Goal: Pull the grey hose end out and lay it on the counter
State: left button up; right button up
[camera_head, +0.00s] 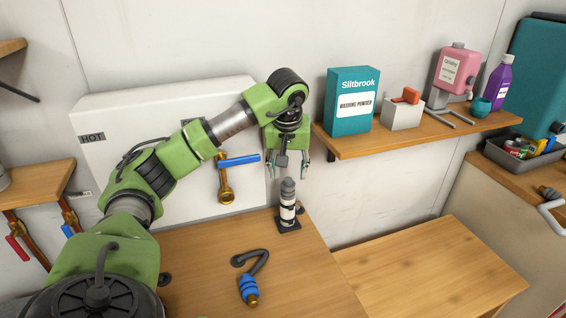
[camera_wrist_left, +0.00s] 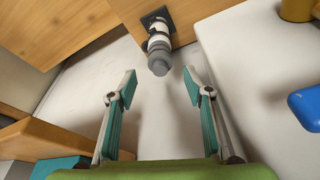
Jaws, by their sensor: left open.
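The grey hose end (camera_head: 288,187) sticks up out of a white upright pipe (camera_head: 288,212) with dark bands and a dark square base on the wooden counter (camera_head: 205,262). In the left wrist view the grey hose end (camera_wrist_left: 158,64) shows just beyond and between the fingertips. My left gripper (camera_head: 286,172) is open and empty above the hose end, pointing down. Its two teal-padded fingers (camera_wrist_left: 160,80) are spread apart and do not appear to touch it. My right gripper is not in view.
A dark hose with a blue fitting (camera_head: 248,286) lies on the counter. A brass tap with a blue lever (camera_head: 238,160) is on the white panel left of the gripper. A shelf (camera_head: 430,128) with a washing powder box (camera_head: 352,100) stands close at right.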

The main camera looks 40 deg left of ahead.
aim_at(288, 184)
pick_arm(q)
jog(key=shift+a, duration=0.15)
jog(key=shift+f, duration=0.25)
jog(key=p+x, duration=0.1)
jog(key=x, duration=0.4)
jog(key=shift+w+f, duration=0.15)
jog(key=shift+f, duration=0.15)
jog(key=shift+w+a+f+p, duration=0.1)
jog(key=shift+f+p, duration=0.2)
jog(key=shift+f, duration=0.1)
jog(key=shift+c, duration=0.3)
jog(key=c, duration=1.1)
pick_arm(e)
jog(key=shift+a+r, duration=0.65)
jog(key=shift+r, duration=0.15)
